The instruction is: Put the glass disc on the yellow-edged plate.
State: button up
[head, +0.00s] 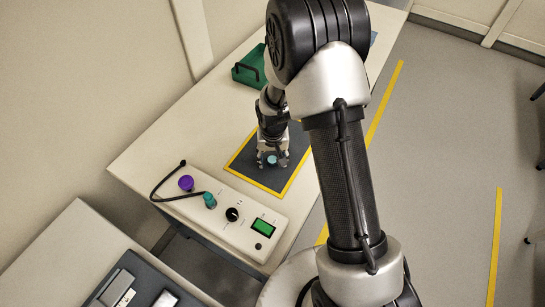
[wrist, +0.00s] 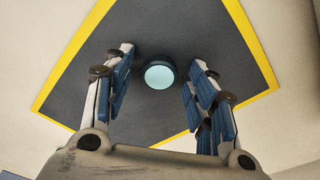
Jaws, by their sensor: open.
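The glass disc (wrist: 159,75), pale blue with a dark rim, lies on the dark yellow-edged plate (wrist: 221,47) in the wrist view. It also shows in the head view (head: 272,160), low between my fingers, and the plate (head: 245,166) lies flat on the bench under it. My gripper (wrist: 160,88) is open, with one finger on each side of the disc and a gap on both sides. In the head view my gripper (head: 272,159) is over the plate, pointing down. My arm covers part of the plate's far side there.
A white control box (head: 232,214) with a green screen, a knob, a purple part and a teal plug stands at the bench's near end. A black cable (head: 160,184) curls beside it. A green case (head: 249,70) is at the back. Bare bench (head: 190,135) lies left of the plate.

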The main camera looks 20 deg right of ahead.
jog(key=s+r+p, duration=0.2)
jog(key=r, duration=0.9)
jog(key=s+r+p, duration=0.2)
jog(key=s+r, duration=0.1)
jog(key=r, duration=0.8)
jog(key=s+r+n+t, duration=0.1)
jog(key=s+r, duration=0.6)
jog(key=s, duration=0.3)
jog(key=s+r+n+t, duration=0.1)
jog(key=s+r+t, duration=0.1)
jog(key=s+r, duration=0.4)
jog(key=s, duration=0.4)
jog(key=shift+s+r, duration=0.4)
jog(key=shift+d, duration=0.1)
